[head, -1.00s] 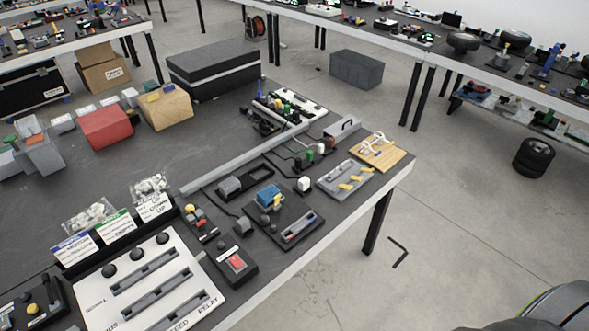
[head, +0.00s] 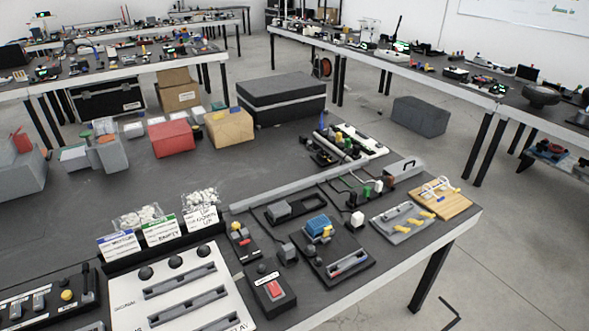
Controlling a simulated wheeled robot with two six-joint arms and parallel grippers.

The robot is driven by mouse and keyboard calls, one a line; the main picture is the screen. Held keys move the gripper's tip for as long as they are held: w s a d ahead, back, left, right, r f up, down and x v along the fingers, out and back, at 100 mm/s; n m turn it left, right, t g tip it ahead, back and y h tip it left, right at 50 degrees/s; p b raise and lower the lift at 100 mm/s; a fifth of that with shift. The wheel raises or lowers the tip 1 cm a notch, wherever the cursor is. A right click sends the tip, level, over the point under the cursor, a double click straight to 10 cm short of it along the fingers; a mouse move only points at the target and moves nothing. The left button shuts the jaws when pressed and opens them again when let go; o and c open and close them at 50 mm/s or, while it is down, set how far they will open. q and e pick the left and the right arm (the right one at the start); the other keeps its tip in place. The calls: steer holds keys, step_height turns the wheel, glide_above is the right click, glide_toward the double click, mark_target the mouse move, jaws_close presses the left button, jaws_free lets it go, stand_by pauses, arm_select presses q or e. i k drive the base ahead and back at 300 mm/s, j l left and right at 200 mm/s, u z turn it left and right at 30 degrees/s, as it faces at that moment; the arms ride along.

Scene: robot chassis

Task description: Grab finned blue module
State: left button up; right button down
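A small blue block-shaped module (head: 317,225) sits on a dark board (head: 345,248) near the front edge of the table. It is the only blue block of this kind that I see here; its fins are too small to make out clearly. A small yellow part (head: 327,233) is close beside its right side. Neither of my grippers is in view, and nothing touches the module.
The near table's front edge (head: 392,267) runs diagonally at right. Left of the module is a white slotted panel (head: 185,292) and a box with a red button (head: 272,290). A grey rail (head: 290,193) lies behind. Dark tabletop (head: 130,185) is partly clear at left.

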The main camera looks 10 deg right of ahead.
mark_target(315, 226)
steer(key=u, duration=0.15)
steer(key=i+l+u, duration=0.1)
steer(key=l+u, duration=0.25)
steer(key=i+l+u, duration=0.1)
steer(key=l+u, duration=0.2)
steer(key=l, duration=0.15)
steer(key=l+u, duration=0.35)
